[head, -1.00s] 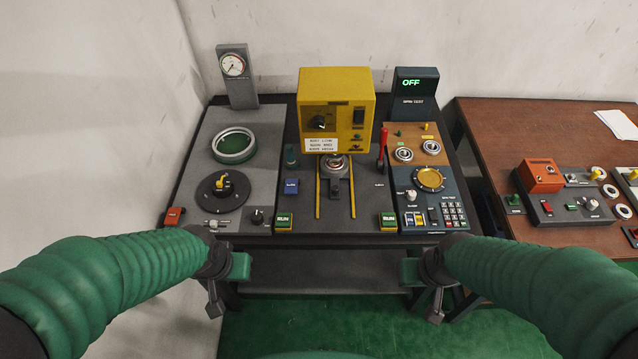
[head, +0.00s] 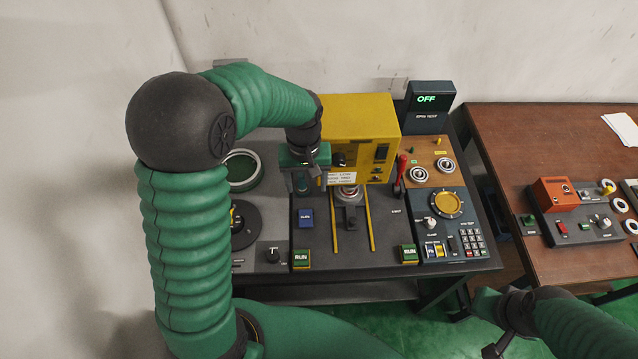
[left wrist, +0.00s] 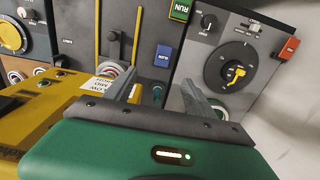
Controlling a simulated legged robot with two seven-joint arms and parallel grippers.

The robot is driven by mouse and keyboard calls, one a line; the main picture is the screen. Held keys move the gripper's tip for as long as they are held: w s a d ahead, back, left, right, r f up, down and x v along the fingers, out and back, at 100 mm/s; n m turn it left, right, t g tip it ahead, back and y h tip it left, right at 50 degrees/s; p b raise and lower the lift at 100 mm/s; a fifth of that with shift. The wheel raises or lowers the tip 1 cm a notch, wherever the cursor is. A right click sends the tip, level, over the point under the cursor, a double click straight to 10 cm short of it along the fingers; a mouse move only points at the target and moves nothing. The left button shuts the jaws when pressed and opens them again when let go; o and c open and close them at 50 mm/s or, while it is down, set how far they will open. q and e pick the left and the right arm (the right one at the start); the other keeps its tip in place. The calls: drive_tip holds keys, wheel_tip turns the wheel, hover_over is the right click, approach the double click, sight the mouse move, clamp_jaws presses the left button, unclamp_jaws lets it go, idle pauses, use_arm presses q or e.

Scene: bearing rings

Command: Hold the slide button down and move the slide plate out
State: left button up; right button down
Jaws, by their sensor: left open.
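The blue slide button (head: 306,219) is on the dark middle panel, left of the yellow rails; it also shows in the left wrist view (left wrist: 163,54). The dark slide plate (head: 351,217) lies between the rails in front of the yellow machine, with a metal ring (head: 347,193) at its back end, partly under the machine. My left gripper (head: 312,168) is above the panel at the machine's left side, behind the blue button and apart from it. Its fingers (left wrist: 158,92) are open and empty. My right gripper (head: 497,347) is low at the right, away from the panel; its jaws are unclear.
The yellow machine (head: 362,125) stands close to my left gripper. A red lever (head: 401,170) is to its right. Green RUN buttons (head: 301,258) sit at the front edge. My left arm covers much of the left panel. A brown table (head: 540,135) stands at the right.

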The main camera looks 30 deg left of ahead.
use_arm(q)
wheel_tip(320, 180, down, 4)
drive_tip(key=s+r, duration=0.1)
hover_over(305, 217)
wheel_tip(305, 217, down, 7)
drive_tip(key=shift+w+a+f, duration=0.1)
drive_tip(key=shift+f, duration=0.05)
drive_tip(key=f, duration=0.4)
drive_tip(key=shift+d+f, duration=0.2)
drive_tip(key=shift+d, duration=0.1)
drive_tip(key=shift+s+f, duration=0.2)
drive_tip(key=shift+f, duration=0.4)
drive_tip(key=shift+w+a+f, duration=0.1)
use_arm(e)
drive_tip(key=shift+s+a+r, duration=0.25)
drive_tip(key=shift+a, duration=0.15)
use_arm(q)
drive_tip(key=shift+c, duration=0.3)
use_arm(e)
drive_tip(key=shift+a, duration=0.1)
use_arm(q)
drive_tip(key=shift+a, duration=0.1)
drive_tip(key=shift+c, duration=1.1)
clamp_jaws()
